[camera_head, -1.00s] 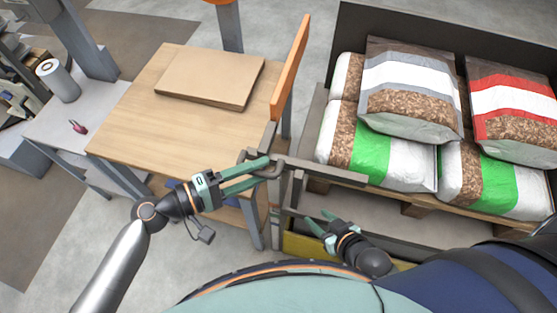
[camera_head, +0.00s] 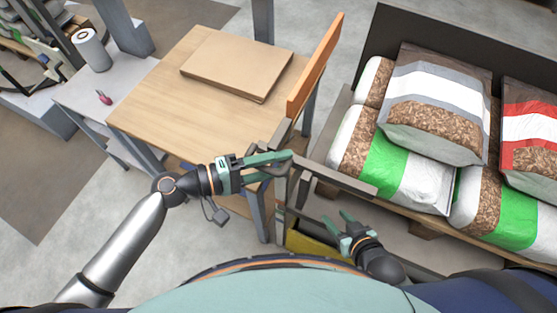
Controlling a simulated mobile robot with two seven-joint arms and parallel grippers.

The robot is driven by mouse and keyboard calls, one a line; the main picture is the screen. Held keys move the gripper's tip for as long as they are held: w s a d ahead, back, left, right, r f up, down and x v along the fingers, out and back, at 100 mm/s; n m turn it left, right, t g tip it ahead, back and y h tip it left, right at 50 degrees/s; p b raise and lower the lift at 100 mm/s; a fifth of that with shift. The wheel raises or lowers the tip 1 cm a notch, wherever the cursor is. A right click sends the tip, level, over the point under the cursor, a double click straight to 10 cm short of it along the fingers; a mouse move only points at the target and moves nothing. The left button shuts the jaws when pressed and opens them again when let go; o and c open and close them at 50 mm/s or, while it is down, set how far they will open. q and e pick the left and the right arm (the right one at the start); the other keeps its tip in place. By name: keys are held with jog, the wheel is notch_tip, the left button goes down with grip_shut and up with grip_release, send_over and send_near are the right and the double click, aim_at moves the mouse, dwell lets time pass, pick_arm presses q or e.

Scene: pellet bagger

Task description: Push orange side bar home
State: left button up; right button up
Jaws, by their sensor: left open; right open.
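The orange side bar (camera_head: 316,65) stands along the right edge of the wooden table (camera_head: 165,105), slanting up and away. Below its near end is a grey metal bracket (camera_head: 277,132) with a bent grey handle. My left gripper (camera_head: 288,160) is open, its green fingers around or beside the handle at the table's near right corner; I cannot tell whether they touch it. My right gripper (camera_head: 338,226) is open and empty, low down in front of the pallet, to the right of the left gripper.
A flat cardboard stack (camera_head: 237,64) lies on the table. Pellet bags (camera_head: 436,100) are piled on a pallet at the right, before a dark panel (camera_head: 400,28). A grey rail (camera_head: 338,179) juts toward the bags.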

pick_arm(q)
jog(key=shift+f, duration=0.1)
grip_shut()
jog(key=shift+s+f, duration=0.1)
